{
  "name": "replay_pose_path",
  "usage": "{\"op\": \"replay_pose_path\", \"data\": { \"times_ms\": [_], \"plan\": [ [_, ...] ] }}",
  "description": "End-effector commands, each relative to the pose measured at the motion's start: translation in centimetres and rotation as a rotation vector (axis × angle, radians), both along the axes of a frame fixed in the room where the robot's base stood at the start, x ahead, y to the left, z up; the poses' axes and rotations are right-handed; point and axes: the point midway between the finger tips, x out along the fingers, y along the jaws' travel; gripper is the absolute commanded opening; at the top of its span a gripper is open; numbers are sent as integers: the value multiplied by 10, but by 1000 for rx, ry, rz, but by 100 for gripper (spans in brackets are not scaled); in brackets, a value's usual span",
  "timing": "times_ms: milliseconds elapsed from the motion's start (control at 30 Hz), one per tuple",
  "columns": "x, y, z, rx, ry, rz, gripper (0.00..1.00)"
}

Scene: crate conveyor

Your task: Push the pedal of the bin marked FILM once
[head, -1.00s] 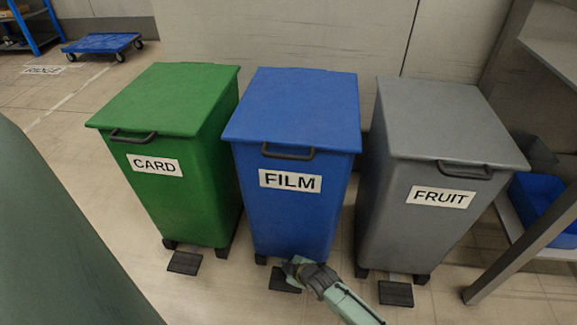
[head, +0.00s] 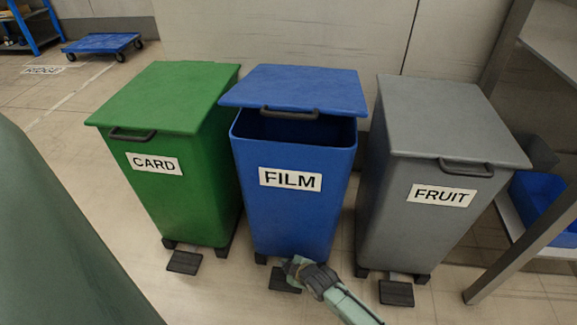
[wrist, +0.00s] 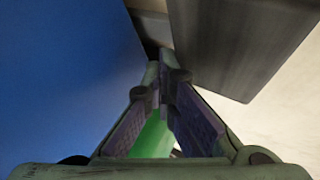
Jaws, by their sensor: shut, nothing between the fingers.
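The blue bin (head: 290,205) marked FILM stands in the middle of the head view, and its lid (head: 295,88) is partly raised, with a dark gap below it. Its black pedal (head: 283,279) shows at the foot, partly covered by my gripper (head: 289,268). My gripper is down at the pedal; the exact contact is hidden. In the wrist view the fingers of my gripper (wrist: 158,72) are together at the tips with nothing between them, and the blue bin wall (wrist: 65,75) is at the left.
A green bin (head: 185,205) marked CARD stands left and a grey bin (head: 415,230) marked FRUIT stands right, both with lids down. Each has its own pedal, the CARD pedal (head: 184,262) and the FRUIT pedal (head: 396,292). A metal rack (head: 520,235) stands at the far right.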

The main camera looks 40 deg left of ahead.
Motion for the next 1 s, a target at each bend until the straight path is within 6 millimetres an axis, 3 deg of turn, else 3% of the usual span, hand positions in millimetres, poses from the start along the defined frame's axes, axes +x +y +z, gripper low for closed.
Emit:
{"op": "replay_pose_path", "data": {
  "times_ms": [33, 1000],
  "plan": [
    [-3, -5, -10, -20, 8, -1, 0],
    [-3, -4, -22, -19, 11, -1, 0]
  ]
}}
